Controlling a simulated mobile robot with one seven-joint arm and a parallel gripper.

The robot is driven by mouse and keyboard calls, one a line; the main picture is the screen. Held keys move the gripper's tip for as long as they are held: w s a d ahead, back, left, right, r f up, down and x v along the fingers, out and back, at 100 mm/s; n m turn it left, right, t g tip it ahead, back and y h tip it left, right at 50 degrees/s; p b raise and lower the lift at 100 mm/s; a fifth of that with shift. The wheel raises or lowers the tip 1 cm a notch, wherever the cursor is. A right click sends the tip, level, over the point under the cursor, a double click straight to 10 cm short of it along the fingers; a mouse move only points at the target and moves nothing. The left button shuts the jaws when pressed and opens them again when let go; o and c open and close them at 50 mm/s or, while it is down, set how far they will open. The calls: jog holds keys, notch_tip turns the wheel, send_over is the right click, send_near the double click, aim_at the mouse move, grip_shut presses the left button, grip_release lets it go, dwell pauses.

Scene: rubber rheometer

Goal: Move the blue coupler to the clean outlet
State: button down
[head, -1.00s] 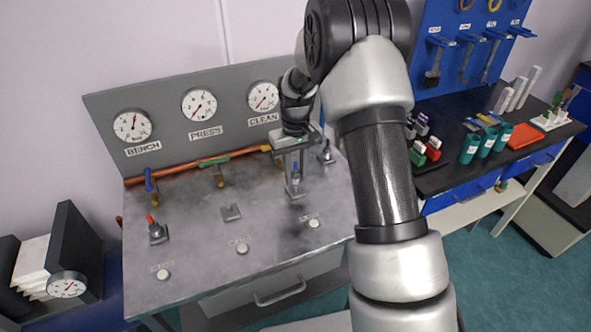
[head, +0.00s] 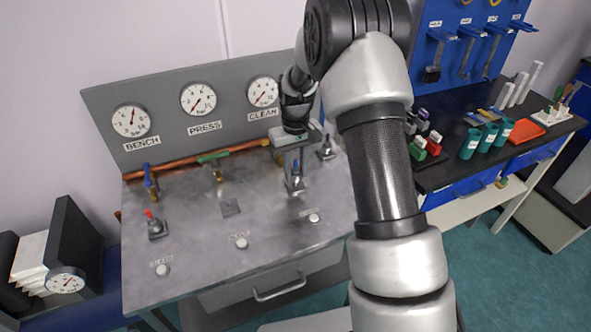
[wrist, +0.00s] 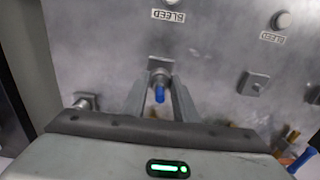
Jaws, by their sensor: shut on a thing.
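The blue coupler (head: 295,171) is upright at the square outlet plate (head: 295,187) in the column below the CLEAN gauge (head: 263,91). In the wrist view its blue end (wrist: 159,93) shows between the two fingers, with the metal fitting (wrist: 160,66) just beyond. My gripper (head: 294,176) is shut on the coupler from above. Whether the coupler is fully seated in the outlet cannot be told. The plate below the PRESS gauge (head: 198,99) is empty (head: 231,208). A red-topped coupler (head: 155,226) stands on the plate below the BENCH gauge (head: 131,120).
White bleed buttons (head: 242,243) line the panel's front. A copper pipe with blue (head: 147,174) and green (head: 213,157) valve handles runs along the back. A dark side bench with teal cups (head: 470,146) is at right.

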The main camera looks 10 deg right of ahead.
jog(key=shift+f, duration=0.1)
jog(key=shift+f+b, duration=0.85)
jog(key=shift+f, duration=0.35)
jog(key=c, duration=1.3)
grip_release()
jog(key=shift+c, duration=0.2)
jog(key=shift+r+p, duration=1.55)
jog(key=shift+r, duration=0.95)
